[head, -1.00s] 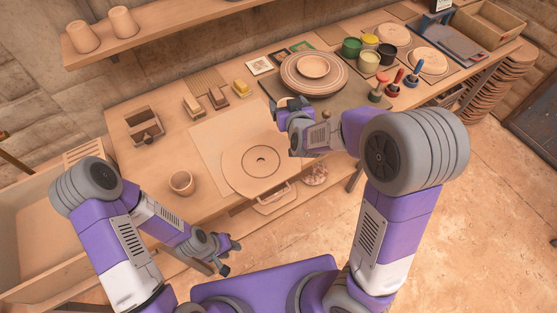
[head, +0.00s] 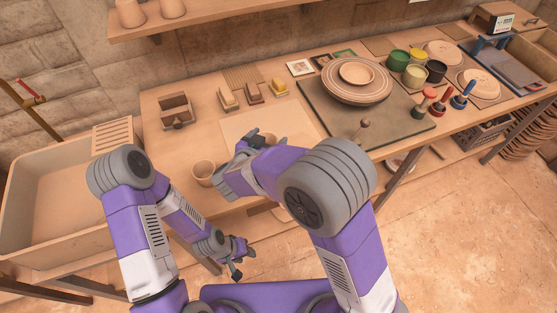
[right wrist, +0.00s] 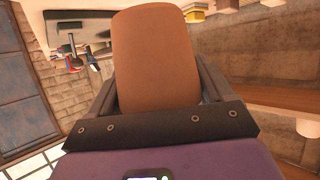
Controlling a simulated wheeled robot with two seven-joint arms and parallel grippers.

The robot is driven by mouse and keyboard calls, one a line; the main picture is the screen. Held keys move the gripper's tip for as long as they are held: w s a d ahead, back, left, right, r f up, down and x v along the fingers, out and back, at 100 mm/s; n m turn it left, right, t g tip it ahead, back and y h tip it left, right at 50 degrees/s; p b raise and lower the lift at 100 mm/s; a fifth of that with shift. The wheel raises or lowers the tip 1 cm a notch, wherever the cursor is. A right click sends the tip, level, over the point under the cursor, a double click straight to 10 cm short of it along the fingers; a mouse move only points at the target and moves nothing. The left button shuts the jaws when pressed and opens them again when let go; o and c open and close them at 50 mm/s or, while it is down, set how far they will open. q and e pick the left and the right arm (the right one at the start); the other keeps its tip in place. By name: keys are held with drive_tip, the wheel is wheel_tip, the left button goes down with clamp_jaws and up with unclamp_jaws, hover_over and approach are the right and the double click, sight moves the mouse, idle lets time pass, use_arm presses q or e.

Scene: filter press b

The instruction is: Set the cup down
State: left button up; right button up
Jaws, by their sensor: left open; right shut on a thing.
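My right gripper (head: 258,140) is above the pale board on the bench in the head view. It is shut on a brown clay cup (right wrist: 155,50), which fills the space between the fingers in the right wrist view. In the head view the gripper mostly hides this cup, and I cannot tell whether it touches anything below. A second small clay cup (head: 203,174) stands upright on the bench, just left of my right gripper. My left gripper (head: 238,262) is open and empty, low in front of the bench's front edge.
The pale board (head: 240,126) is partly hidden by my right arm. Sponge-like blocks (head: 253,92) and a wooden box (head: 176,110) lie behind it. A round plate stack (head: 350,90), paint pots (head: 417,75) and stampers (head: 441,100) are to the right. Cups stand on the shelf (head: 200,22).

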wheel_tip(320, 180, down, 8)
drive_tip(key=shift+r+b, duration=0.25)
drive_tip(key=shift+b, duration=0.85)
drive_tip(key=shift+f, duration=0.1)
drive_tip(key=o, duration=1)
drive_tip(key=shift+f, duration=0.1)
drive_tip(key=shift+r, duration=0.25)
drive_tip(key=p+v, duration=0.2)
drive_tip(key=v, duration=1)
drive_tip(key=shift+p, duration=0.3)
